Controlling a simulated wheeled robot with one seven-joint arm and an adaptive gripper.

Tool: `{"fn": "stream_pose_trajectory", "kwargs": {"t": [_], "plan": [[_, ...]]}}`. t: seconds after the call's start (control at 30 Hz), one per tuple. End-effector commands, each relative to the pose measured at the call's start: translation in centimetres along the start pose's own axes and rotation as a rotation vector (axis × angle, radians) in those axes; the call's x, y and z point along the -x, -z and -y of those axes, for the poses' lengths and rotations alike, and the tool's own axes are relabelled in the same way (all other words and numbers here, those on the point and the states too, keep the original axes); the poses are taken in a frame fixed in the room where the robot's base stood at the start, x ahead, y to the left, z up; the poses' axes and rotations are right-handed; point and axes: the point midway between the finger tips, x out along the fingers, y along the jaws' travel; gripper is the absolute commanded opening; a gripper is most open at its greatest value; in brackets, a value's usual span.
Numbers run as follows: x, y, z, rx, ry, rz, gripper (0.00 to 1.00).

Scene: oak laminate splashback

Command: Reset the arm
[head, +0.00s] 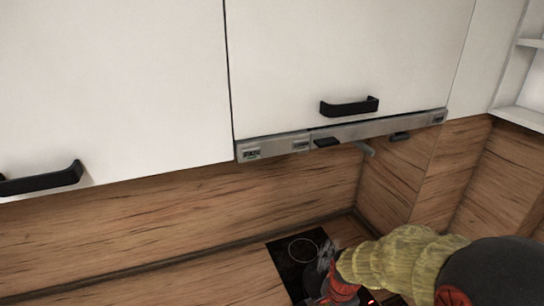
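My arm enters from the lower right corner, with a dark rounded link, a bumpy yellow-green section and red parts. It reaches left over the black hob. The end of the arm, with my gripper (328,283), is low in the head view, over the hob (292,258). It is small, dark and partly cut off by the bottom edge. I cannot make out its fingers, whether they are open, or whether anything is between them.
White wall cabinets (115,85) with black handles (349,107) hang above. A metal extractor hood (340,131) runs under the right cabinet. The wood splashback (220,215) is behind the hob. The wooden worktop (190,285) left of the hob looks clear. White shelves (522,115) stand at the right.

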Motion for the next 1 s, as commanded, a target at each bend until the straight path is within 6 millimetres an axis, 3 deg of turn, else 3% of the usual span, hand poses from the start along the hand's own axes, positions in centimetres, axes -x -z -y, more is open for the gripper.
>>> {"fn": "stream_pose_trajectory", "kwargs": {"t": [0.17, 0.4, 0.6, 0.8, 1.0], "plan": [[0.2, -1.4, -3.0, 0.294, -0.069, 0.046, 0.5], [6.0, -3.0, -6.0, 0.774, -0.025, 0.017, 0.5], [10.7, -4.3, -8.7, 1.061, 0.059, -0.116, 0.5], [13.8, -5.3, -10.7, 1.126, 0.162, -0.296, 0.5], [15.8, -5.7, -11.1, 1.118, 0.236, -0.41, 0.5]]}}
